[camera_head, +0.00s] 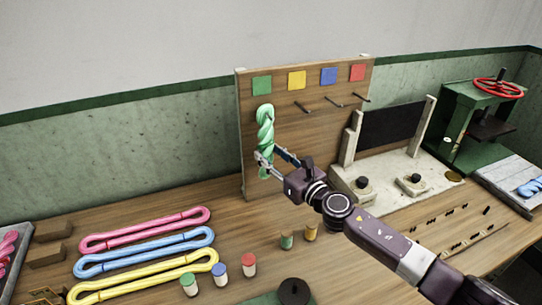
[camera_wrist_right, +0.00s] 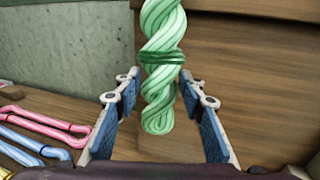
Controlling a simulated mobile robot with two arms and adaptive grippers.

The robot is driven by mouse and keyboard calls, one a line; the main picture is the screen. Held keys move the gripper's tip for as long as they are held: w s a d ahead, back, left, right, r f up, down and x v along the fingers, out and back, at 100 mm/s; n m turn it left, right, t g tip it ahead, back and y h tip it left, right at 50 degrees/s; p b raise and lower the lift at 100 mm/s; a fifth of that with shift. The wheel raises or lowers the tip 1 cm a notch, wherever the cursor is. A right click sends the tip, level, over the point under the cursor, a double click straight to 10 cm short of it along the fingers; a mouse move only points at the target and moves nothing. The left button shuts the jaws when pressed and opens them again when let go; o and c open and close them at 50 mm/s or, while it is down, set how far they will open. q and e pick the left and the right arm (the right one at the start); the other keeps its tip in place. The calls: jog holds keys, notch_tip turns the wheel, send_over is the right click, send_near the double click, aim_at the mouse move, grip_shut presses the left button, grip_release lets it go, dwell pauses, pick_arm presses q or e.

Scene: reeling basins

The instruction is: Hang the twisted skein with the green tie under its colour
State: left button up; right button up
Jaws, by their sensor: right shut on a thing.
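The twisted pale green skein (camera_head: 265,125) stands upright in front of the wooden board (camera_head: 320,130), just below the green square (camera_head: 262,85). In the right wrist view the skein (camera_wrist_right: 160,28) shows its dark green tie (camera_wrist_right: 162,57) just above the fingers. My right gripper (camera_head: 267,160) is shut on the skein's lower part, with one finger on each side. The skein covers the place under the green square, so I cannot tell whether its top loop is on a peg. My left gripper is not in view.
Bare pegs (camera_head: 334,101) stick out under the yellow, blue and red squares (camera_head: 357,73). Pink, blue and yellow skeins (camera_head: 145,241) lie on the table at left, with small capped jars (camera_head: 249,265) nearby. A stone basin unit (camera_head: 395,180) stands right of the board.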

jog(key=o, duration=1.2)
jog(key=shift+o, duration=0.2)
jog(key=shift+s+d, duration=0.1)
jog(key=shift+d, duration=0.05)
